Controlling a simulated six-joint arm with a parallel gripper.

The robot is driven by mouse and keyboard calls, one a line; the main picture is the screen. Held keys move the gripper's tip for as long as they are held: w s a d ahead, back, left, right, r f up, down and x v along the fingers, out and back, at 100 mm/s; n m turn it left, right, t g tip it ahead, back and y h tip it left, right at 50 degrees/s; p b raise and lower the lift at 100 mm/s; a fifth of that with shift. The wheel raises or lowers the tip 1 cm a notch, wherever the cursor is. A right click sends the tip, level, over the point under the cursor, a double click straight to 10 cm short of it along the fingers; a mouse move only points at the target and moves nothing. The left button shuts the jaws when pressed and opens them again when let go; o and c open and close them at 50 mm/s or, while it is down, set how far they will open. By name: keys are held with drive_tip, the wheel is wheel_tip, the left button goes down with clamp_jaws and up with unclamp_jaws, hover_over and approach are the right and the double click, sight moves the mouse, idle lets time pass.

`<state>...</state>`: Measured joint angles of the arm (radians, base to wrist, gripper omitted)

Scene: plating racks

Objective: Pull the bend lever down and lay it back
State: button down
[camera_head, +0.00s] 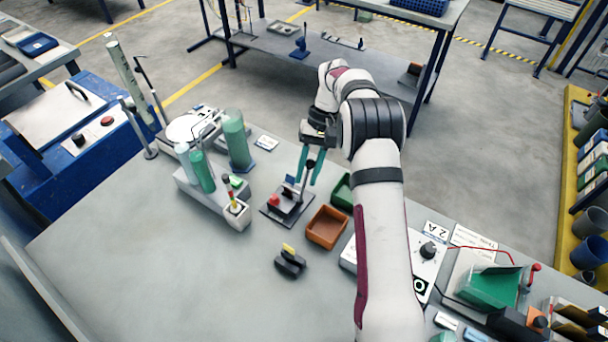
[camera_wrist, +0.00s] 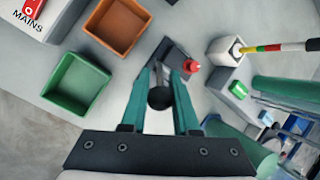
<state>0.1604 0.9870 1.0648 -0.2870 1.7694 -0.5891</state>
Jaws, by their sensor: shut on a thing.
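The bend lever (camera_head: 308,178) stands up from a small bench fixture with a dark base plate (camera_head: 272,211) and a red part (camera_head: 273,200). My gripper (camera_head: 309,179) points down over the fixture, with its teal fingers on either side of the lever's upper end. In the wrist view my gripper (camera_wrist: 163,74) is shut on the lever, whose dark round knob (camera_wrist: 160,98) shows between the fingers. The red part (camera_wrist: 191,66) shows just right of the fingertips. The lever's lower part is hidden in the wrist view.
An orange-brown tray (camera_head: 326,228) and a green tray (camera_head: 342,190) sit right of the fixture. A grey block with green cylinders (camera_head: 203,178) stands left. A black piece with a yellow top (camera_head: 290,262) lies in front. The bench's front left is clear.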

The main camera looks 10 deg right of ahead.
sight(309, 161)
drive_tip(key=shift+w+d+f+g+y, duration=0.15)
drive_tip(key=shift+w+d+g+y, duration=0.1)
drive_tip(key=shift+g+y, duration=0.05)
idle(0.4)
drive_tip(key=c, duration=0.7)
unclamp_jaws()
wheel_tip(309, 161, up, 4)
drive_tip(key=shift+r, duration=0.15)
drive_tip(key=s+d+r, duration=0.2)
drive_tip(key=d, duration=0.1)
drive_tip(key=s+d+r, duration=0.2)
drive_tip(key=d, duration=0.1)
drive_tip(key=s+d+r, duration=0.2)
drive_tip(key=d, duration=0.1)
drive_tip(key=shift+s+d+r, duration=0.2)
drive_tip(key=shift+d+r, duration=0.15)
drive_tip(key=shift+d, duration=0.05)
drive_tip(key=shift+c, duration=0.4)
